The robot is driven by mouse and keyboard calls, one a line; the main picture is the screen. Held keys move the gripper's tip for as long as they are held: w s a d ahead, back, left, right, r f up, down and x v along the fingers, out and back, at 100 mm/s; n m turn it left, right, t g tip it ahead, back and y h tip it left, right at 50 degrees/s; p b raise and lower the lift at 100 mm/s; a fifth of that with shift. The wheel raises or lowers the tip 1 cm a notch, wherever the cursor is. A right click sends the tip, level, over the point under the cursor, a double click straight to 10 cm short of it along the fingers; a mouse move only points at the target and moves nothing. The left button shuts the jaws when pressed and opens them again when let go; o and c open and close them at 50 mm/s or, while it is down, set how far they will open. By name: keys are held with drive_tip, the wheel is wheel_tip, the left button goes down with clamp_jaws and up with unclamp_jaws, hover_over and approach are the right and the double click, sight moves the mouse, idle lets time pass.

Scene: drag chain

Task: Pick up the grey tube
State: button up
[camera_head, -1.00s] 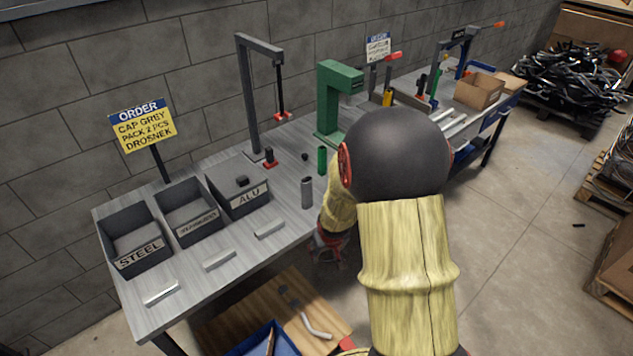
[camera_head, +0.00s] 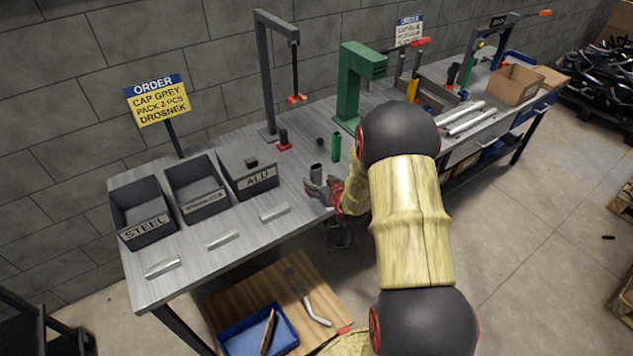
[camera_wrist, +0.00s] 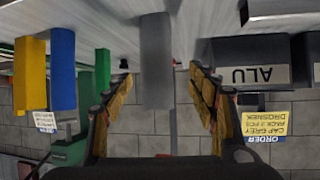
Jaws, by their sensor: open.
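The grey tube (camera_head: 316,172) stands upright near the front edge of the workbench (camera_head: 239,262). My gripper (camera_head: 322,188) is at bench height beside it, and its fingers partly cover the tube's lower part. In the wrist view, which is upside down, the grey tube (camera_wrist: 156,55) shows between the two yellow-padded fingers of my gripper (camera_wrist: 160,78). The fingers are spread, with a gap on each side of the tube. I cannot tell how deep the tube is between them.
A green tube (camera_head: 336,146) stands behind the grey one. The ALU bin (camera_head: 248,182) is to the left, with flat metal bars (camera_head: 274,213) in front. A green press (camera_head: 352,85) stands behind. Blue (camera_wrist: 62,68) and yellow (camera_wrist: 30,72) tubes show in the wrist view.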

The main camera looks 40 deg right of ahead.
sight(318, 179)
drive_tip(key=b+x, duration=0.1)
drive_tip(key=x, duration=0.4)
drive_tip(key=shift+d, duration=0.25)
drive_tip(key=c, duration=0.4)
drive_tip(key=c, duration=1)
drive_tip(key=shift+o, duration=0.2)
drive_tip(key=shift+r, duration=0.1)
